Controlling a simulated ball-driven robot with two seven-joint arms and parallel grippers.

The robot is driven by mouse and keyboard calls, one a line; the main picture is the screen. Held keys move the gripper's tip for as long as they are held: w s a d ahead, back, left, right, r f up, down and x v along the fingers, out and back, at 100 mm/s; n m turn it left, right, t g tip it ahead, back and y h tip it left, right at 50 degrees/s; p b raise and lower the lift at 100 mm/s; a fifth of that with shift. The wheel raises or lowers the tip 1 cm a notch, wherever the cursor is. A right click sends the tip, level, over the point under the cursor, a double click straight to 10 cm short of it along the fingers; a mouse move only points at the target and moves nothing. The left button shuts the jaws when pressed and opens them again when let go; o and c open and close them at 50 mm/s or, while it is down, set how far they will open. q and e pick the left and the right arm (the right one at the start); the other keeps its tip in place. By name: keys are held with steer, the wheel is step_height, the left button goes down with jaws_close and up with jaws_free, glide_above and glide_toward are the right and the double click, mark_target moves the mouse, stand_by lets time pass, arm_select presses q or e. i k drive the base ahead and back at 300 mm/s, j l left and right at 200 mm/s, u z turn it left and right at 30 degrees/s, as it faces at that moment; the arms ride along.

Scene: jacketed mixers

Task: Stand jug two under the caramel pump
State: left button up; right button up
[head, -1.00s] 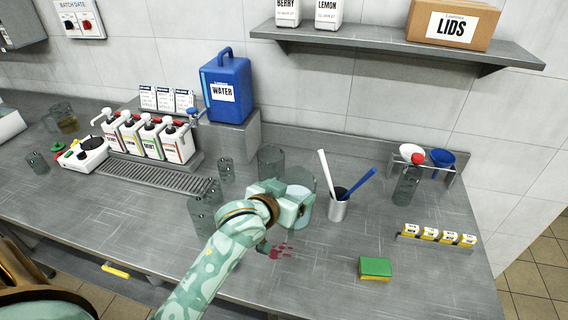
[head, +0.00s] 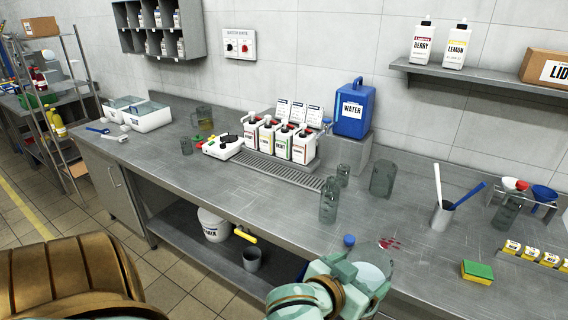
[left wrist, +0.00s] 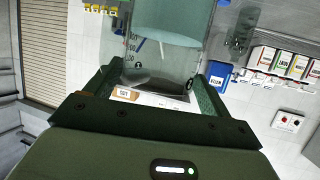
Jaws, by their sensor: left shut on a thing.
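My left gripper (head: 352,284) is shut on a clear glass jug (head: 372,274), held in front of the counter's front edge. Another clear jug (head: 382,178) stands on the counter right of the grille. My right gripper is not in view.
A clear bottle (head: 328,203) and a small glass (head: 343,175) stand near the grille's right end. A blue water can (head: 352,110) sits on a raised block. A white scale (head: 222,147) is left of the pumps.

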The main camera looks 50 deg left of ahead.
mark_target(285, 179)
steer(key=j+z, duration=0.1)
steer(key=z, duration=0.35)
steer(key=k+z, duration=0.15)
steer(key=z, duration=0.35)
steer(key=k+z, duration=0.1)
steer(key=z, duration=0.35)
steer(key=k+j, duration=0.2)
steer(key=j, duration=0.35)
steer(key=k+j, duration=0.15)
steer(key=j, duration=0.4)
steer(key=k+j, duration=0.2)
steer(key=j, duration=0.3)
steer(key=k+j, duration=0.15)
steer(key=j, duration=0.4)
steer(key=k+j, duration=0.2)
steer(key=j, duration=0.35)
steer(key=k+j, duration=0.2)
steer(key=j, duration=0.35)
steer(key=k+j, duration=0.15)
steer(key=j, duration=0.35)
steer(key=k+j, duration=0.2)
steer(key=j, duration=0.35)
steer(key=z, duration=0.05)
